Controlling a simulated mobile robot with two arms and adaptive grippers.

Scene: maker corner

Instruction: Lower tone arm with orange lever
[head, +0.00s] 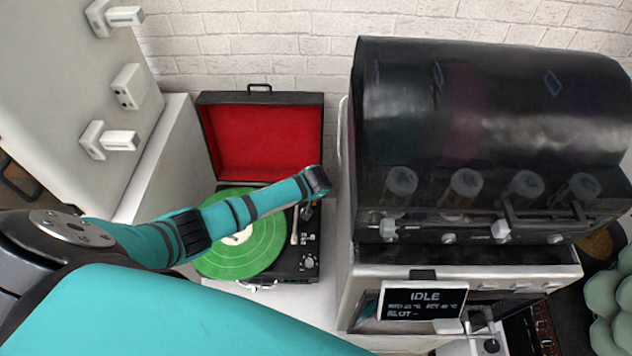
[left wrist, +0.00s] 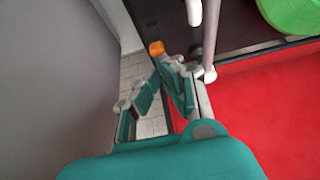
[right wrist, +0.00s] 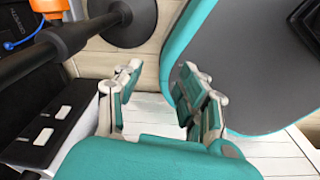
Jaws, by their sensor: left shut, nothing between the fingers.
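The record player (head: 312,262) stands open against the wall with a green record (head: 225,262) on it. Its pale tone arm (head: 294,228) lies along the right side of the record; a pale rod, seemingly this arm, shows in the left wrist view (left wrist: 211,40). The orange lever tip (left wrist: 156,47) is just beyond my left gripper (left wrist: 158,76), which is shut and empty. I cannot tell whether they touch. In the head view my left arm reaches over the record and its wrist hides the fingers. My right gripper (right wrist: 158,80) is open and empty, away from the player.
The red-lined lid (head: 262,140) stands up behind the record. A large machine with a dark hood (head: 480,110) and an IDLE screen (head: 423,299) stands close on the right. A pale panel with hooks (head: 75,60) is on the left. A black rod (right wrist: 60,48) lies near my right gripper.

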